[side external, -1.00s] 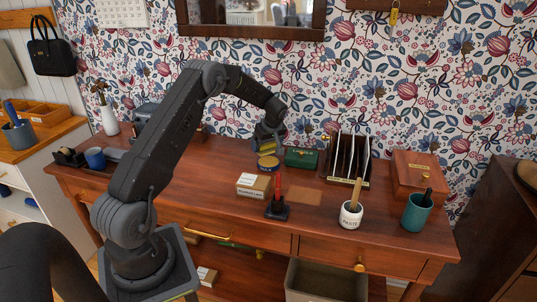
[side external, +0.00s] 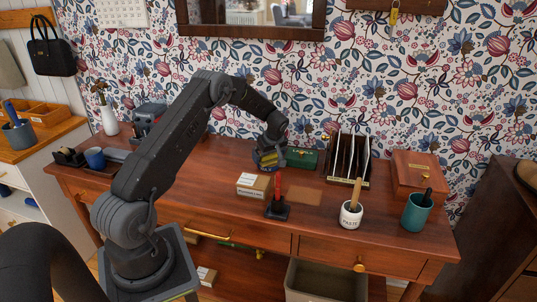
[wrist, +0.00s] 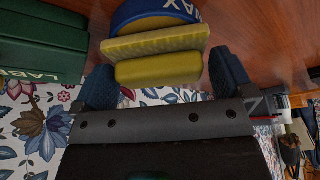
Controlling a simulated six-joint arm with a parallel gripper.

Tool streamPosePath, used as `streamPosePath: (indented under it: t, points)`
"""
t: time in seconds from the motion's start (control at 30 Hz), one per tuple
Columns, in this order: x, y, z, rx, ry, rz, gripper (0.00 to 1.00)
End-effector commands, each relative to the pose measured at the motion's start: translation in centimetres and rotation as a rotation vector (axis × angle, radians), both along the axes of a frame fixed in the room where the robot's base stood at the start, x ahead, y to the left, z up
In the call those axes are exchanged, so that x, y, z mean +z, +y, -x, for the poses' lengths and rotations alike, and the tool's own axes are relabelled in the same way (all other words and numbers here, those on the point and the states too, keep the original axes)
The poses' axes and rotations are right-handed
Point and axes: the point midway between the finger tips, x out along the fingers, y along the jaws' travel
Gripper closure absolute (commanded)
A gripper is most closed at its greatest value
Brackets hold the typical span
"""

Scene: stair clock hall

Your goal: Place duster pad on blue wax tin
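The duster pad is yellow, with a flat base and a rounded grip (wrist: 158,69). It also shows in the side view (side external: 266,159), low between my fingers. In the side view the tin (side external: 271,168) is directly under the pad and mostly hidden by my gripper. The pad looks in contact with the tin's top or very close; I cannot tell which.
A green box (side external: 302,158) stands just right of the tin, with a slotted rack (side external: 348,160) beyond. A labelled carton (side external: 252,186) and a red-handled tool in a dark stand (side external: 277,208) are in front. A paste pot (side external: 351,214) and teal cup (side external: 417,215) stand farther right.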

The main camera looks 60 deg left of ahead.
Motion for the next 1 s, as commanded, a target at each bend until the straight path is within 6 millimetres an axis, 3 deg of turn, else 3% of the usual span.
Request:
streamPosePath:
  t: [0.2,0.33,0.7,1.0]
  points:
    - [0.2,0.0,0.0,0.0,0.0,0.0,0.0]
    - [1.4,-0.4,-0.1,-0.001,-0.002,-0.001,0.0]
    - [8.3,-3.3,0.0,-0.002,-0.002,-0.001,0.0]
    - [11.5,-4.7,0.0,-0.006,-0.001,0.0,0.0]
